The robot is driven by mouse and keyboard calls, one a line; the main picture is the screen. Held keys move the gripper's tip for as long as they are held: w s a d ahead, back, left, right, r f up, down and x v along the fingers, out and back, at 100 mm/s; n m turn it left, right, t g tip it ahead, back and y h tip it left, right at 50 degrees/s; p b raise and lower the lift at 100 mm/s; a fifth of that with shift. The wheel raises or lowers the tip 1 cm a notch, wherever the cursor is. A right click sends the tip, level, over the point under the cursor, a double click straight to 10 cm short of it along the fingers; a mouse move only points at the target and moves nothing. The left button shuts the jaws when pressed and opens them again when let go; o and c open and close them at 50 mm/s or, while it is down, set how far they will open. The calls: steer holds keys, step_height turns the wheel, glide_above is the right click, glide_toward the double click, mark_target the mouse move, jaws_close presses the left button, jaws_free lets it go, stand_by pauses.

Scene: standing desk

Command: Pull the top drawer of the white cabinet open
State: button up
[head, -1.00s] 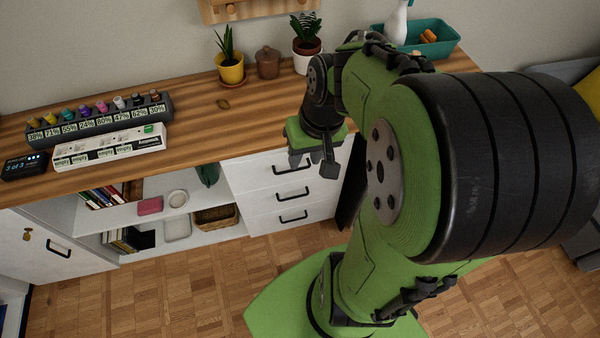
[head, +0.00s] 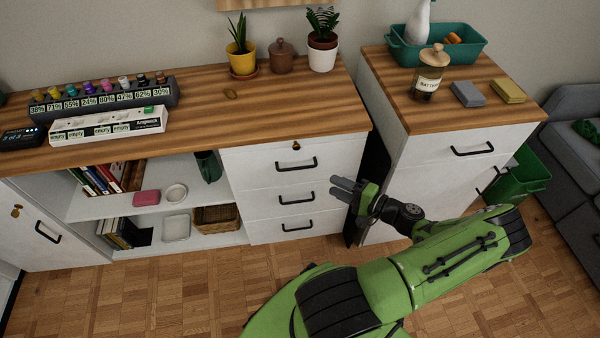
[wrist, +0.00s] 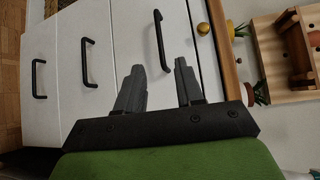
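The white cabinet (head: 236,191) under the left wooden top has three stacked drawers, all shut. Its top drawer (head: 262,160) has a black bar handle (head: 297,164) and a brass lock above it. In the wrist view the top handle (wrist: 160,42) appears beyond and between my fingertips, not touching them. My gripper (head: 334,186) is open and empty, in front of the cabinet's right side. In the wrist view my gripper's (wrist: 160,66) two grey fingers point toward the drawer fronts, with the middle handle (wrist: 88,62) to their left.
A separate white unit (head: 425,180) with a wooden top stands to the right, past a dark gap. It carries a battery jar (head: 428,77) and a teal bin (head: 465,48). Open shelves (head: 100,207) lie left of the drawers. Parquet floor in front is clear.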

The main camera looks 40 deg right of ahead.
steer(key=b+x, duration=0.2)
steer(key=x, duration=1.1)
steer(key=shift+w+b, duration=0.35)
steer(key=shift+b, duration=0.05)
steer(key=shift+a, duration=0.1)
steer(key=shift+c, duration=0.3)
jaws_close()
